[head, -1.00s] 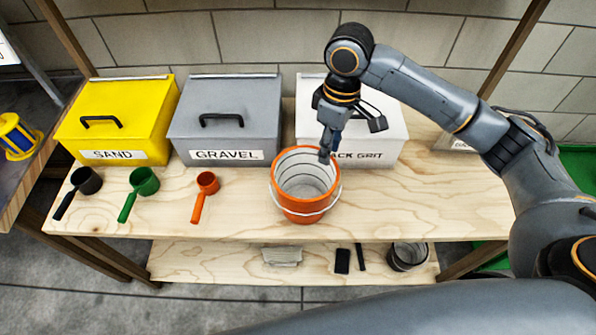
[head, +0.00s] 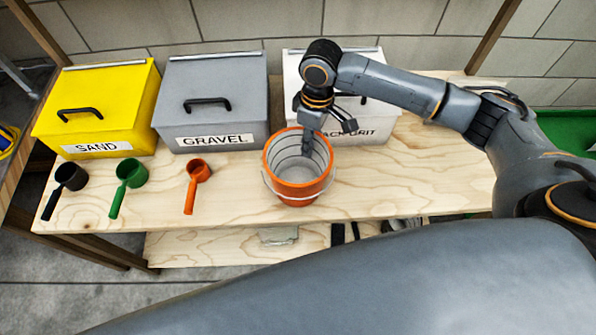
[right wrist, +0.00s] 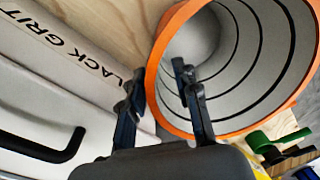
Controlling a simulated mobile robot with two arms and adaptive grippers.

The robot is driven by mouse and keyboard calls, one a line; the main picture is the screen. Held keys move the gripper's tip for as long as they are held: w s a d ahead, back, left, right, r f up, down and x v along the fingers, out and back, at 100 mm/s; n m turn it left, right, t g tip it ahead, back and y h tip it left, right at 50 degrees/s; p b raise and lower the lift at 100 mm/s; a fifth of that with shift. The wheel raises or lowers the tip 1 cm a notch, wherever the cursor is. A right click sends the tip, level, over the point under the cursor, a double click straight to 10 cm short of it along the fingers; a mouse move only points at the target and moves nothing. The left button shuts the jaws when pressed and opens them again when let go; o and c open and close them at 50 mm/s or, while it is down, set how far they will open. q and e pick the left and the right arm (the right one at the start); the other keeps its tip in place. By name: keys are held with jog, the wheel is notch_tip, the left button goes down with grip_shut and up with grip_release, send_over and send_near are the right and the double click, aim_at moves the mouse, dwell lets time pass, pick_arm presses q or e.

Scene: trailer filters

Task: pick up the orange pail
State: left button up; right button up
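The orange pail (head: 299,184) stands upright on the wooden bench top, its grey ringed inside and wire handle showing. My right gripper (head: 307,150) points down at the pail's back rim. In the right wrist view, the gripper (right wrist: 157,82) is open astride the rim, one finger inside the pail (right wrist: 245,60) and one outside. A gap shows between the fingers, and I see no clear grip on the wall. My left gripper is not in view.
Behind stand the yellow sand bin (head: 98,108), the grey gravel bin (head: 210,100) and the white black grit bin (head: 375,108), close to my right gripper. Black (head: 70,177), green (head: 130,173) and orange (head: 199,171) scoops lie left of the pail. The bench right of the pail is clear.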

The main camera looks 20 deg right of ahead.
jog(key=f, duration=0.3)
jog(key=shift+s+a+f, duration=0.1)
jog(key=shift+a+f, duration=0.15)
jog(key=shift+a, duration=0.05)
grip_shut()
jog(key=shift+r, duration=0.1)
